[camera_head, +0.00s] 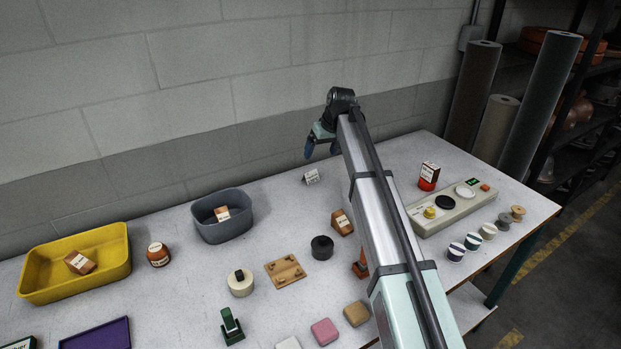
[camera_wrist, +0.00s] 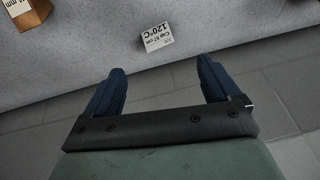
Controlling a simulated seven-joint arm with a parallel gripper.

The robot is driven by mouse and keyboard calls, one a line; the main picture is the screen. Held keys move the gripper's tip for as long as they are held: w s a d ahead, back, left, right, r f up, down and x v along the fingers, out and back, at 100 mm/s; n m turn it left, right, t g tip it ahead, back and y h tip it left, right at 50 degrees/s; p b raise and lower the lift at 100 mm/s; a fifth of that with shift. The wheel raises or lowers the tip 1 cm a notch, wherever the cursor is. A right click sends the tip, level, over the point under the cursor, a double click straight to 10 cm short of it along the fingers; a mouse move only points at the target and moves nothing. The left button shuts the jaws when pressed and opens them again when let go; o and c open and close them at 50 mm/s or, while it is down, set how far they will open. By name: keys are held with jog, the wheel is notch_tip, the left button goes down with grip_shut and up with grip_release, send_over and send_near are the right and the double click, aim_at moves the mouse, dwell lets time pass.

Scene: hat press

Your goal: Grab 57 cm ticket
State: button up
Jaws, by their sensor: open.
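The 57 cm ticket (camera_head: 311,177) is a small white card or block near the back edge of the table. In the wrist view the ticket (camera_wrist: 156,41) reads "Cap 57 cm 120°C" and sits just beyond my fingertips, roughly centred between them. My gripper (camera_head: 321,146) is above and behind the ticket, near the wall. In the wrist view my gripper (camera_wrist: 161,73) has its two blue fingers wide apart with nothing between them.
A brown box (camera_head: 342,222) stands in front and right of the ticket. A grey bin (camera_head: 240,221) with a box in it is to the left, and a yellow tray (camera_head: 40,291) further left. A grey panel (camera_head: 462,208) lies right. The tabletop around the ticket is clear.

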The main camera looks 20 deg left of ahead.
aim_at(311, 176)
jog(key=w+a+f+n, duration=0.1)
jog(key=f, duration=0.3)
jog(key=w+a+f, duration=0.1)
jog(key=a+f, duration=0.1)
jog(key=f, duration=0.2)
jog(key=w+a+f+n, duration=0.1)
jog(key=w+f, duration=0.1)
jog(key=f, duration=0.2)
jog(key=shift+a+f+n+t, duration=0.2)
jog(key=shift+a+n+t, duration=0.1)
jog(key=shift+a, duration=0.1)
jog(key=shift+c, duration=0.3)
jog(key=c, duration=1.1)
